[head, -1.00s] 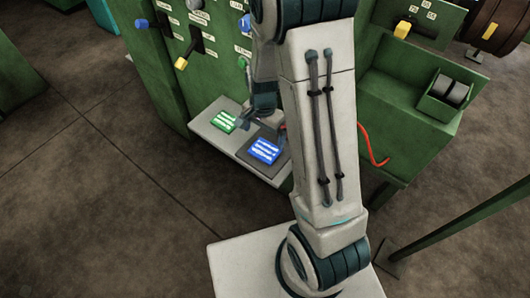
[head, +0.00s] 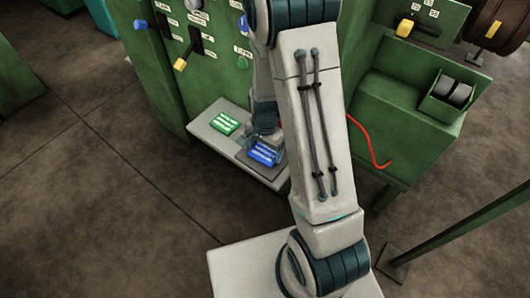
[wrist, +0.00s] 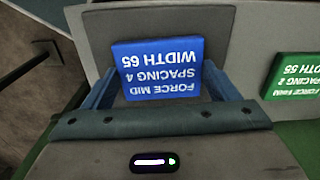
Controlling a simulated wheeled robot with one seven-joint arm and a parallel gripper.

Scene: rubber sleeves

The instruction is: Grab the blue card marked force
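The blue card (head: 262,156) lies on a dark pad on the pale shelf of the green machine. In the wrist view the blue card (wrist: 157,68) reads upside down: FORCE MID, SPACING 4, WIDTH 65. My gripper (wrist: 159,70) is open, with one bluish finger at each side of the card and the card between them. I cannot tell whether the fingers touch it. In the head view my gripper (head: 266,140) is low over the card and hides its far part.
A green card (head: 224,122) lies left of the blue one on the same shelf (head: 203,125); it also shows in the wrist view (wrist: 293,76). The machine's panel with levers (head: 196,45) rises behind. A red curved bar (head: 372,150) sticks out to the right.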

